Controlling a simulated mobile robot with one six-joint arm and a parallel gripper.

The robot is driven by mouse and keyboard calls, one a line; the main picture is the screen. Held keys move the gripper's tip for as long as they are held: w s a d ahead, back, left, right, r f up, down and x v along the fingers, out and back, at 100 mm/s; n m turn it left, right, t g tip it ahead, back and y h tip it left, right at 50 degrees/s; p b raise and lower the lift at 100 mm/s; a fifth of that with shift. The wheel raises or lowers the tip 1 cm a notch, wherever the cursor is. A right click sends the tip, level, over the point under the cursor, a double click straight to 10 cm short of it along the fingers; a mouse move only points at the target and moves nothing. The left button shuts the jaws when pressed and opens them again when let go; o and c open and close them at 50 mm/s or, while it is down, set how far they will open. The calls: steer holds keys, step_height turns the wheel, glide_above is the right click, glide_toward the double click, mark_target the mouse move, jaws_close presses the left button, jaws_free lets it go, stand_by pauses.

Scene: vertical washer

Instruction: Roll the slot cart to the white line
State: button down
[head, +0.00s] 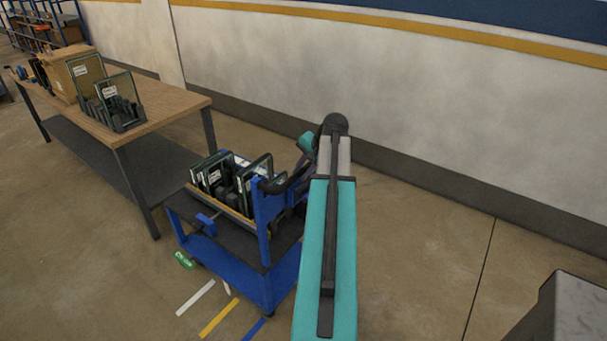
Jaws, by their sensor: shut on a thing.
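The slot cart (225,277) is blue with dark decks and stands on the floor in the middle of the view. Its top carries a slotted rack with several framed glass panes (215,173). The white line (195,297) is a short floor stripe in front of the cart, near its lower left side. My gripper (287,182) is at the cart's right end, by the blue upright, and is shut on the cart's handle. My teal arm hides part of the cart's right side, and the exact finger contact is hard to see.
A wooden-topped table (165,98) with a pane rack and a box stands left of the cart. A yellow stripe (219,317) and a blue stripe (254,329) lie beside the white line. The wall runs behind. A grey-topped block (575,310) is at the lower right.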

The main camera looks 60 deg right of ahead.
steer(key=w, duration=1)
steer(key=shift+p, duration=0.45)
stand_by(1.7)
steer(key=shift+w, duration=0.15)
stand_by(0.8)
steer(key=shift+w+d, duration=0.1)
steer(key=shift+w, duration=2.75)
steer(key=shift+s, duration=0.1)
steer(key=c, duration=1.4)
jaws_free()
steer(key=shift+o, duration=0.2)
steer(key=shift+p, duration=0.3)
steer(key=p+v, duration=0.5)
steer(key=v, duration=0.5)
